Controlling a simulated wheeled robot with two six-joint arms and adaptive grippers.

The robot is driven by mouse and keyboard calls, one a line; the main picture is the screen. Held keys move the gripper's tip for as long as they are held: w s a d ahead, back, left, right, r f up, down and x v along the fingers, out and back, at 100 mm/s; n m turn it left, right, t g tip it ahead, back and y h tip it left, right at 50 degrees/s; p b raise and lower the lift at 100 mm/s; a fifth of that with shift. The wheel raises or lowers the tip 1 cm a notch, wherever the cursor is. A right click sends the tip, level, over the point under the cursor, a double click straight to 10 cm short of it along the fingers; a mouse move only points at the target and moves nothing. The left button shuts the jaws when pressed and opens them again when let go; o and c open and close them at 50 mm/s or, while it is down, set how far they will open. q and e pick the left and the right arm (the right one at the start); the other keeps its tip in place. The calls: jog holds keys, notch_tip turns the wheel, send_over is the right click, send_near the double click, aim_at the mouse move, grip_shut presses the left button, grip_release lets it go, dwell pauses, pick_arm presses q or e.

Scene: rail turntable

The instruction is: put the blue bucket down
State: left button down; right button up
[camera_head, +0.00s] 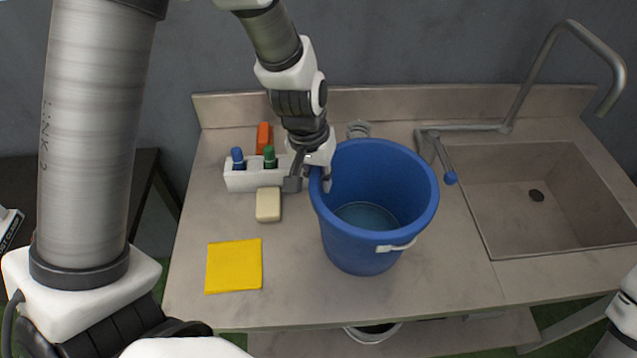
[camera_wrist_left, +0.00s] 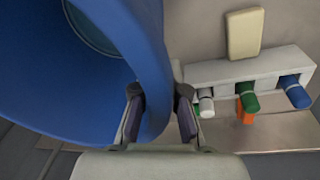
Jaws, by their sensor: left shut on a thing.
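The blue bucket (camera_head: 365,240) is upright at the middle of the counter in the head view, with a white handle grip on its front. I cannot tell whether its base touches the counter. Inside it shows a bluish bottom that may be water. My left gripper (camera_head: 309,182) is shut on the bucket's left rim, one finger on each side of the wall. The wrist view shows the bucket wall (camera_wrist_left: 150,70) between the two fingertips of the left gripper (camera_wrist_left: 160,115). My right gripper is not in view.
A white holder (camera_head: 243,181) with coloured bottles stands left of the gripper. A cream sponge or soap (camera_head: 268,204) and a yellow cloth (camera_head: 234,266) lie on the counter (camera_head: 300,290). The sink (camera_head: 540,225) with its tap (camera_head: 500,127) is at the right. Free counter lies in front.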

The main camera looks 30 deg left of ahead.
pick_arm(q)
jog(key=shift+s+d+r, duration=0.15)
jog(key=shift+s, duration=0.05)
jog(key=c, duration=1.5)
grip_release()
jog(key=shift+f, duration=0.25)
jog(key=shift+c, duration=0.2)
jog(key=o, duration=0.3)
jog(key=shift+o, duration=0.2)
jog(key=shift+r, duration=0.1)
notch_tip(320, 180, up, 12)
jog(key=s+a, duration=0.1)
jog(key=shift+s+a+p, duration=0.15)
jog(key=shift+s+p, duration=0.05)
jog(key=shift+p, duration=0.1)
